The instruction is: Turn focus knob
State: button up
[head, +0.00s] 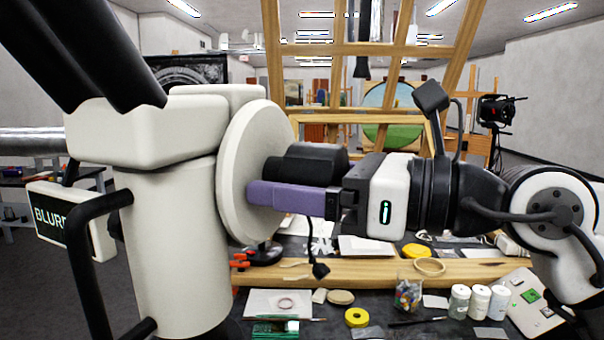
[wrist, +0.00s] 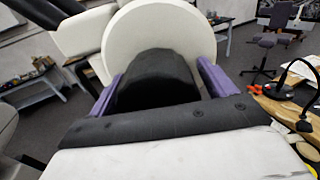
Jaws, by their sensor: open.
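The focus knob is a black cylinder (head: 312,160) sticking out of a large pale disc (head: 254,145) on the side of a white microscope (head: 175,235) with black eyepieces. My gripper (head: 262,188) reaches in from the right, its purple fingers pointing at the disc. In the head view the near finger runs along the knob's lower front side; the far finger is hidden. In the wrist view my gripper (wrist: 160,72) is open, with one finger on each side of the knob (wrist: 158,80). Whether the fingers touch the knob or disc, I cannot tell.
A small screen (head: 60,218) with the letters "BLURR" hangs left of the microscope. Below my arm, a cluttered dark table holds jars (head: 479,302), a yellow tape roll (head: 357,317) and a wooden easel bar (head: 380,271). A thin black lamp (head: 318,268) stands beneath the gripper.

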jog(key=c, duration=1)
jog(key=shift+f+m+b, duration=0.1)
jog(key=shift+m+b, duration=0.85)
jog(key=shift+m, duration=0.15)
jog(key=shift+s+m+b, duration=0.1)
jog(key=shift+m+b, duration=0.65)
jog(key=shift+m, duration=1.05)
jog(key=o, duration=1)
